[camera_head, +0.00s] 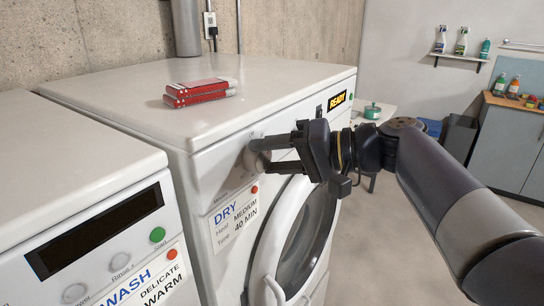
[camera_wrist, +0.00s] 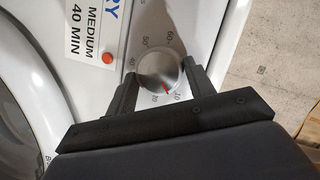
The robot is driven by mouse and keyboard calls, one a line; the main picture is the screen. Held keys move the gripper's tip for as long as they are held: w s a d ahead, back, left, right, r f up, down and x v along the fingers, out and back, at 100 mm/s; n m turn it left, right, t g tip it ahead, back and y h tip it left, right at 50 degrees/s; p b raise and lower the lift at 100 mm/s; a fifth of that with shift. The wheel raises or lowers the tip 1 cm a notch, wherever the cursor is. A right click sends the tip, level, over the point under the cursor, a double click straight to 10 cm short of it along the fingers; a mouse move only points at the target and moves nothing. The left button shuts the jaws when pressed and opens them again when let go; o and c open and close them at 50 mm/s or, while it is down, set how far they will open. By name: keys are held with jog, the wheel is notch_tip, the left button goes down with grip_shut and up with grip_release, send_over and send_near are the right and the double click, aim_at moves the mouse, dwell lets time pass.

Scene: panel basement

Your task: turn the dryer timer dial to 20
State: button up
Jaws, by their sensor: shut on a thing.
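The timer dial (camera_head: 250,158) is a round pale knob on the upper front of the dryer (camera_head: 330,92). In the wrist view the dial (camera_wrist: 158,68) has a red pointer mark near its lower edge, on the side of the small numbers. It seems to point between the 10 and the number beside it, which is hard to read. The 40, 50 and 60 marks show on the other side. My gripper (camera_head: 264,153) is shut on the dial, one finger on each side, also in the wrist view (camera_wrist: 159,76).
A card (camera_head: 236,216) below the dial reads DRY, MEDIUM, 40 MIN. A READY display (camera_head: 337,101) is lit to the right. The round door (camera_head: 297,240) is below. Red-and-white boxes (camera_head: 199,91) lie on top. A washer (camera_head: 85,220) stands at the left.

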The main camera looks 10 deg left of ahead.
jog(key=m, duration=0.1)
jog(key=m+g+y, duration=0.1)
jog(key=m, duration=0.1)
jog(key=shift+w+d+f+m, duration=0.1)
jog(key=shift+w+f+m, duration=0.1)
jog(key=shift+m, duration=0.1)
jog(key=shift+f+m+y, duration=0.1)
jog(key=shift+m+y, duration=0.7)
jog(key=shift+m, duration=0.6)
jog(key=o, duration=1)
jog(key=shift+c, duration=0.2)
jog(key=d+b, duration=0.1)
jog(key=d, duration=0.9)
jog(key=shift+d, duration=0.4)
